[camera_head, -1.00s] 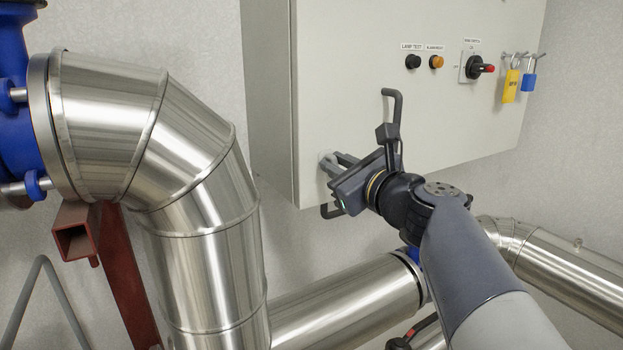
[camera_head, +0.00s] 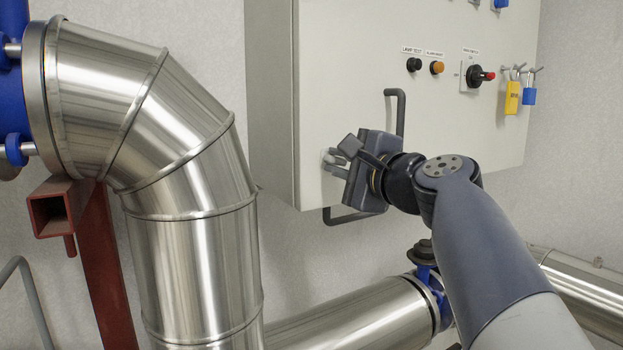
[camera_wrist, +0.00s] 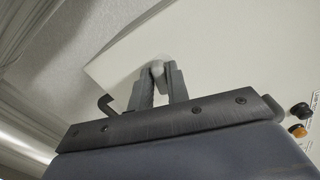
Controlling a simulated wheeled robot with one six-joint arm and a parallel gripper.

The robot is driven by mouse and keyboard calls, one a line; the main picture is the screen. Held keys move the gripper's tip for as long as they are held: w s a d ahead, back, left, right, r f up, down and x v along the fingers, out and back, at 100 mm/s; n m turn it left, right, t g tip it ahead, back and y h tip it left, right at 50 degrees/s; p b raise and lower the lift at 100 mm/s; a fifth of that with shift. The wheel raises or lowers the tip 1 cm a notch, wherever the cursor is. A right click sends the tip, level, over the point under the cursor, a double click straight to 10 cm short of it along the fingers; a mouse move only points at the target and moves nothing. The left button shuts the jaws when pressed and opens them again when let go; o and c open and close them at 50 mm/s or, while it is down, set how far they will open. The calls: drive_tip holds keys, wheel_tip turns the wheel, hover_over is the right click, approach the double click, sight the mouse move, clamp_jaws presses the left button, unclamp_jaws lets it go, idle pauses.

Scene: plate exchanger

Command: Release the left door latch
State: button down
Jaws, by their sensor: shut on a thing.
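The left door latch (camera_wrist: 157,69) is a small light-grey knob near the lower left corner of the pale cabinet door (camera_head: 430,60). My gripper (camera_head: 333,161) is at that corner, and its fingers are shut on the latch. In the wrist view the two grey fingers (camera_wrist: 158,85) sit on either side of the latch. In the head view the latch is mostly hidden by the fingers and the gripper body.
A dark bent door handle (camera_head: 400,110) stands just behind my wrist. Black and orange buttons (camera_head: 437,67), a rotary switch (camera_head: 475,76) and yellow and blue padlocks (camera_head: 512,97) are to the right. A large metal pipe elbow (camera_head: 160,110) fills the left.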

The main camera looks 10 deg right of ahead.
drive_tip(key=shift+f+n+b, duration=0.15)
drive_tip(key=shift+n+b, duration=0.9)
drive_tip(key=shift+n, duration=0.45)
drive_tip(key=c, duration=1.5)
unclamp_jaws()
drive_tip(key=shift+o, duration=0.2)
drive_tip(key=shift+s, duration=0.15)
